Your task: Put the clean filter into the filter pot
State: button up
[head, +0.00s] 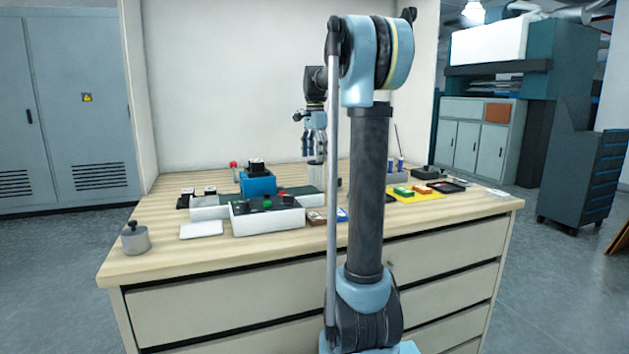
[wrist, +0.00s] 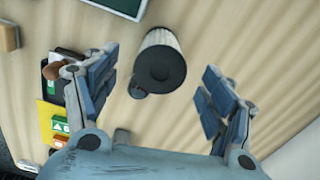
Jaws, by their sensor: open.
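A grey, ribbed-looking cylinder (wrist: 160,63) with a dark round top stands on the bench in the wrist view; it looks like a filter, but I cannot tell whether it is clean. A small dark round piece (wrist: 137,88) is at its lower left. My gripper (wrist: 160,88) is open and empty, its fingers to either side of and short of the cylinder in the picture. In the head view my gripper (head: 316,157) points down over the back of the bench. A grey metal pot (head: 134,240) with a knob on top stands at the bench's front left; I cannot tell if it is the filter pot.
White trays (head: 268,222) and a blue box (head: 258,187) occupy the bench's left middle. A flat white piece (head: 201,230) lies near the pot. A yellow mat (head: 416,195) with coloured blocks lies at right. My arm hides part of the middle.

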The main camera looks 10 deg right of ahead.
aim_at(315, 162)
notch_tip(315, 162, down, 6)
jog(key=shift+d, duration=0.1)
jog(key=shift+w+f, duration=0.15)
jog(key=shift+f, duration=2.35)
jog(key=shift+c, duration=0.6)
jog(key=c, duration=0.8)
jog(key=shift+c, duration=0.7)
